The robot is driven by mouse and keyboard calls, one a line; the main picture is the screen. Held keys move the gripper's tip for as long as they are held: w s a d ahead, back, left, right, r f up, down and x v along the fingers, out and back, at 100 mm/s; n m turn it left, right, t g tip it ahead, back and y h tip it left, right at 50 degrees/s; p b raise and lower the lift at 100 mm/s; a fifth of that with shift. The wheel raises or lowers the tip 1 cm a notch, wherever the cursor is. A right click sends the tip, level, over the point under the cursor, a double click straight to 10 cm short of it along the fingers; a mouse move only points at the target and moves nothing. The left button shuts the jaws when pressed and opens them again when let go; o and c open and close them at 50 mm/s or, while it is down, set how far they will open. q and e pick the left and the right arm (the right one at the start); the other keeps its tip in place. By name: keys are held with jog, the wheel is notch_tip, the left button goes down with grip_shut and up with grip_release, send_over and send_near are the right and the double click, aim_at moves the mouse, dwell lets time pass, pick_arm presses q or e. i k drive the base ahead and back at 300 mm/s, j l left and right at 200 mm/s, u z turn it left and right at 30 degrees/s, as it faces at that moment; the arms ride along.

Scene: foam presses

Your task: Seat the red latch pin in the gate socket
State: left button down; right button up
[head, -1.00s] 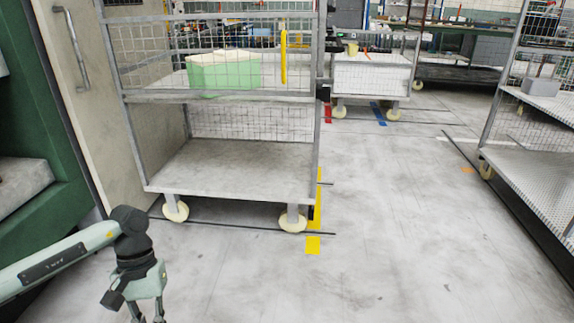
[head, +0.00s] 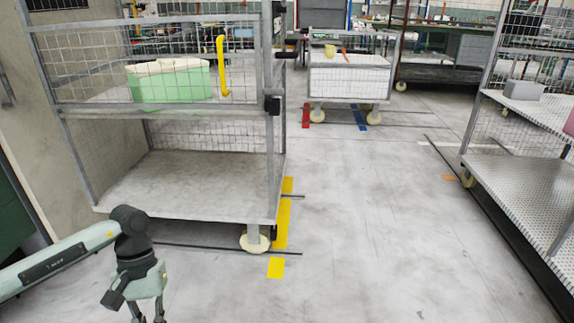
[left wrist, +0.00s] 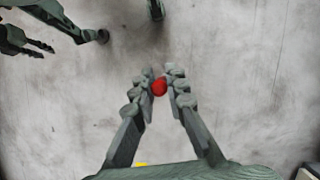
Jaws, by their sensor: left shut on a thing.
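My left gripper (left wrist: 159,92) is shut on the red latch pin (left wrist: 159,87). Only the pin's rounded red end shows between the fingertips. In the head view my left gripper (head: 148,316) is low at the left, cut off by the bottom edge, and the pin cannot be seen there. A mesh cage trolley (head: 190,190) stands ahead of it. A dark block (head: 272,104) sits on the trolley's right post, but I cannot tell whether it is the gate socket. Dark finger-like parts at the upper left of the left wrist view may be my right gripper.
A green crate (head: 170,85) and a yellow upright bar (head: 222,65) are at the trolley's upper level. Yellow floor tape (head: 283,225) runs by its right wheel. A rack (head: 520,150) stands at the right. The floor (head: 360,210) between them is clear.

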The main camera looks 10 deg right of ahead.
aim_at(274, 112)
jog(key=i+l, duration=0.2)
jog(key=l, duration=0.2)
jog(key=i+l, duration=0.15)
jog(key=l, duration=0.25)
jog(key=i+l, duration=0.2)
jog(key=l, duration=0.2)
